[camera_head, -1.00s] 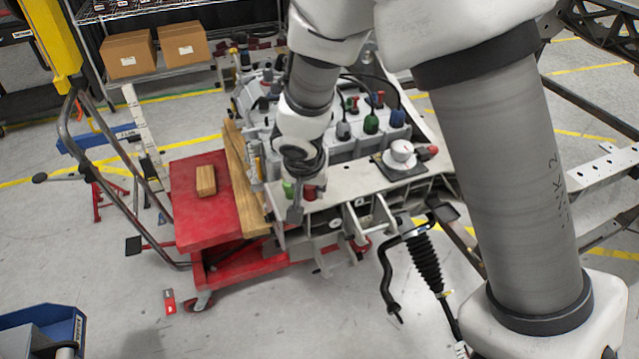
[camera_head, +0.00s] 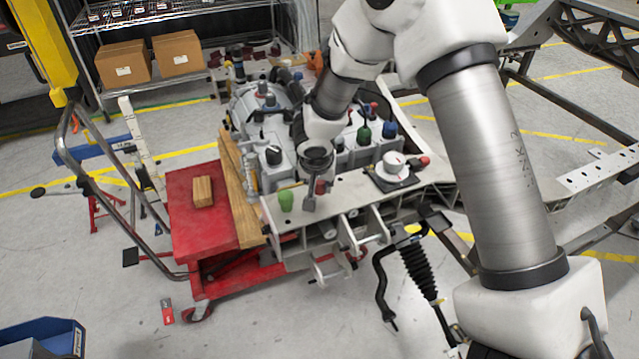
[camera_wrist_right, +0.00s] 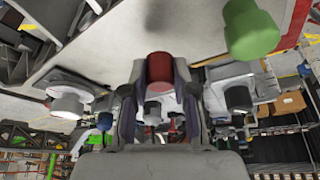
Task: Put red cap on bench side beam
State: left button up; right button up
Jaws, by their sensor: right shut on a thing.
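The red cap (camera_head: 320,187) is mostly hidden behind my right gripper (camera_head: 310,204) in the head view. In the right wrist view the red cap (camera_wrist_right: 159,67) sits between the two fingers of my right gripper (camera_wrist_right: 160,88), which is shut on it. The bench side beam (camera_head: 345,193) is the pale grey flat bar under the gripper, and its surface (camera_wrist_right: 115,45) fills the top of the wrist view. Whether the cap touches the beam, I cannot tell. My left gripper is not in view.
A green cap (camera_head: 286,201) stands on the beam just left of the gripper. A white round part on a dark plate (camera_head: 394,165) and another red piece (camera_head: 424,161) lie to the right. A red cart (camera_head: 200,225) with a wood block (camera_head: 203,191) stands at left.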

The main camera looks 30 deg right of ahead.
jog(key=shift+f, duration=0.9)
jog(key=shift+w+f, duration=0.15)
jog(key=shift+f, duration=0.1)
jog(key=shift+f+b, duration=0.1)
jog(key=shift+b, duration=0.25)
jog(key=o, duration=0.8)
